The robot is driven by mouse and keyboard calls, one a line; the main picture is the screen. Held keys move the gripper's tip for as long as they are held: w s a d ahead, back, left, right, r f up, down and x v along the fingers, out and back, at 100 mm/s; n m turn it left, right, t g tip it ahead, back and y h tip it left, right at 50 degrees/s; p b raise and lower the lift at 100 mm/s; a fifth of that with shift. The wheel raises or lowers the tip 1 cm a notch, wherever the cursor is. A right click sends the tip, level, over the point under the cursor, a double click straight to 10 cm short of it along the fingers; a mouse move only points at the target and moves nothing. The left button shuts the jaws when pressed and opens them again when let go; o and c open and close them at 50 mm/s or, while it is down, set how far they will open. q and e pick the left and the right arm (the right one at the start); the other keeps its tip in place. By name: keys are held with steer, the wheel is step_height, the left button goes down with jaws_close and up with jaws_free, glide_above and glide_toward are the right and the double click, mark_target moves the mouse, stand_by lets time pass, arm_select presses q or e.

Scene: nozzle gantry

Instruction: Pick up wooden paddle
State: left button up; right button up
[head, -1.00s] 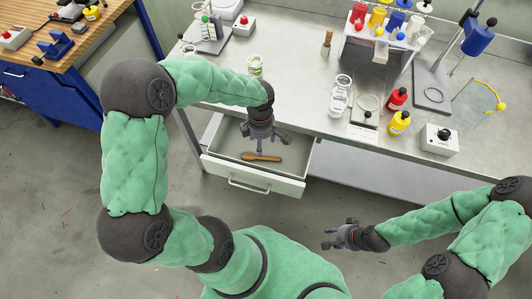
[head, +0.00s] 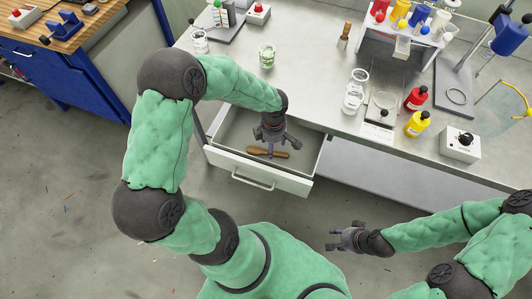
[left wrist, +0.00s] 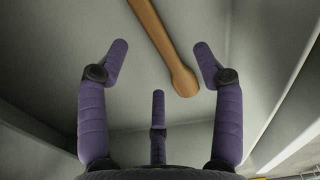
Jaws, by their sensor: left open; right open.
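The wooden paddle (head: 258,151) lies on the floor of the open drawer (head: 258,178). In the left wrist view the paddle (left wrist: 164,45) runs from the top edge down to a rounded, wider end between two of the fingers. My left gripper (head: 271,140) points down into the drawer above the paddle and hides part of it. In the left wrist view its fingers (left wrist: 158,75) are spread and apart from the paddle, with nothing held. My right gripper (head: 335,238) is open and empty, out in front of the bench.
The drawer's walls surround the left gripper. The steel bench (head: 310,90) above holds a green-filled beaker (head: 267,55), a brush (head: 344,36), glass jars (head: 354,91), a red bottle (head: 416,98) and a yellow bottle (head: 418,123). The floor near the right gripper is clear.

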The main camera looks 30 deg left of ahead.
arm_select(q)
step_height(320, 180, down, 3)
steer(key=shift+d+f+b, duration=0.1)
steer(key=shift+f+b, duration=0.1)
steer(key=shift+b, duration=0.35)
steer(key=shift+w, duration=0.1)
steer(key=c, duration=1.1)
steer(key=shift+r, duration=0.1)
